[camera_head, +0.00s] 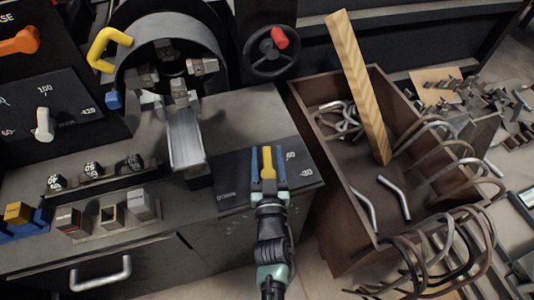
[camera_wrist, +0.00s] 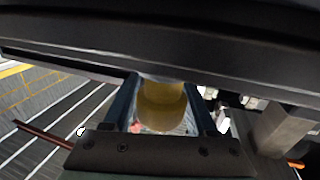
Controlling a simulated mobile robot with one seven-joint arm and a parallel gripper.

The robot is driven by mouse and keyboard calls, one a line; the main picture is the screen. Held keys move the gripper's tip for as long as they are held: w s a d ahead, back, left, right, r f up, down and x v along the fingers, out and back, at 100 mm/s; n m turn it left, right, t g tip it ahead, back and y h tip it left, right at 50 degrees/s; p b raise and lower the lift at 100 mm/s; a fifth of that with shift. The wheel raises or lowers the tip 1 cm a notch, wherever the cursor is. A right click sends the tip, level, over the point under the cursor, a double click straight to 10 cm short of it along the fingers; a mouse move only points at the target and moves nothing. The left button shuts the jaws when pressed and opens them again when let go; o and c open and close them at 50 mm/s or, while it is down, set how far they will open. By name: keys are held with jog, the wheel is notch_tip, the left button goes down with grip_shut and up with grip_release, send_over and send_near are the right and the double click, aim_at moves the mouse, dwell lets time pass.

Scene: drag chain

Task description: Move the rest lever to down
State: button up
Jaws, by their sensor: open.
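A yellow handle (camera_head: 268,163), which looks like the rest lever, stands on the dark panel (camera_head: 232,178) at the cabinet's right end. Small markings sit on that panel beside it, too small to read surely. My gripper (camera_head: 268,155) is open, with one blue finger on each side of the yellow handle. In the wrist view the rounded yellow handle (camera_wrist: 162,108) shows between the fingers (camera_wrist: 165,115). I cannot tell whether either finger touches it. The lever's base is hidden by my gripper.
A brown bin (camera_head: 350,225) with bent metal rods and a wooden plank (camera_head: 358,88) stands close on the right. A handwheel (camera_head: 270,55) and a grey ring-shaped machine (camera_head: 170,35) stand behind. Knobs (camera_head: 93,168) and small blocks (camera_head: 110,213) lie left.

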jog(key=shift+w, duration=0.3)
grip_shut()
dwell(1.3)
